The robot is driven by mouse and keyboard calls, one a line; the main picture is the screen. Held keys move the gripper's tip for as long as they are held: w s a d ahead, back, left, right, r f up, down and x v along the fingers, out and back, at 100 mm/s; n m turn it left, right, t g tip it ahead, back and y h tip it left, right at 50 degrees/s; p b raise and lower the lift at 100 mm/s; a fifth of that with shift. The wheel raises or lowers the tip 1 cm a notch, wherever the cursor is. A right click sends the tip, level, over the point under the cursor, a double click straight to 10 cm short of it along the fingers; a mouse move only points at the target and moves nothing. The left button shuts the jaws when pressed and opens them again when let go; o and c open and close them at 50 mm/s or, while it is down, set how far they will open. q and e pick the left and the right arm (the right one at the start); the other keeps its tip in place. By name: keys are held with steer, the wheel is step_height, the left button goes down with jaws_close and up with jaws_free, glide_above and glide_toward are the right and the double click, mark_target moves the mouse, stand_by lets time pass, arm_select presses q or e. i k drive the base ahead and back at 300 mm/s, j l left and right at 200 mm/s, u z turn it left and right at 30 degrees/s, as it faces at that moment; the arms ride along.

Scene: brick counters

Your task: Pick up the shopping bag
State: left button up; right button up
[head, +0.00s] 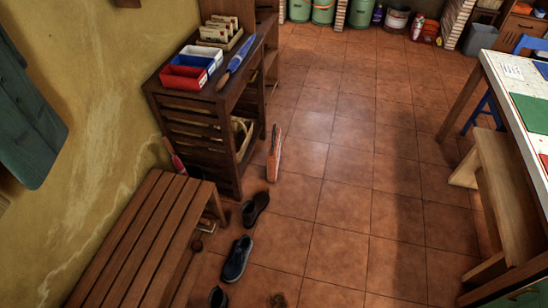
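No other clear shopping bag shows. Neither of my grippers is in the head view.
The slatted shelf unit (196,115) holds red, white and blue bins. A wooden bench (142,232) stands at lower left, with dark shoes (237,258) beside it. A table (503,91) and bench (508,185) stand at right. The middle floor (350,190) is clear.

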mark_target(273, 154)
steer(key=i+l, duration=0.6)
steer(key=l, duration=0.2)
steer(key=i+l+u, duration=0.1)
steer(key=i+l, duration=0.5)
steer(key=l, duration=0.2)
steer(key=i+l+u, duration=0.1)
steer(key=i+l, duration=0.2)
steer(key=l, duration=0.15)
steer(key=i+l, duration=0.25)
steer(key=l, duration=0.2)
steer(key=i+l, duration=0.25)
steer(key=l, duration=0.2)
